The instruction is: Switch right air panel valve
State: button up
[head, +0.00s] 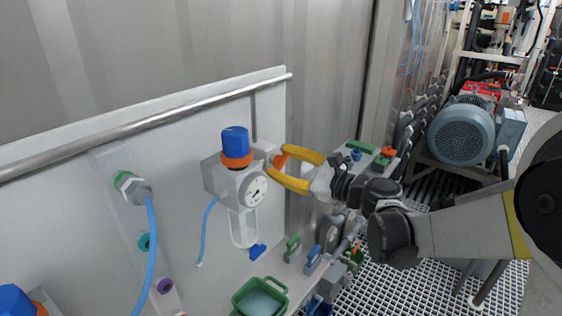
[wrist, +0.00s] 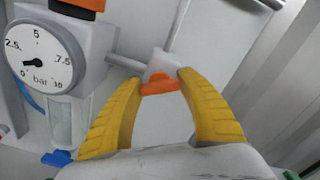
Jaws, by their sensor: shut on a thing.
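The right air panel valve has a small orange handle (wrist: 160,84) on a light grey body (wrist: 161,63), to the right of the pressure gauge. My gripper (wrist: 160,85) has yellow fingers, and their tips are shut on the orange handle, one on each side. In the head view my gripper (head: 280,165) reaches in from the right, and the orange handle (head: 280,162) shows between the fingertips. The regulator with its blue knob (head: 235,141), orange ring and white dial gauge (head: 254,191) stands just left of the fingers. The fingers hide part of the valve.
A metal rail (head: 150,122) runs along the top of the white panel (head: 60,170). Blue hoses (head: 151,250) hang at the left. A green container (head: 260,297) and several small coloured valves lie below. A blue motor (head: 461,130) stands at the right.

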jog(key=n, duration=0.4)
jog(key=shift+n, duration=2.9)
jog(key=o, duration=1.2)
jog(key=shift+c, duration=0.2)
jog(key=v, duration=1.2)
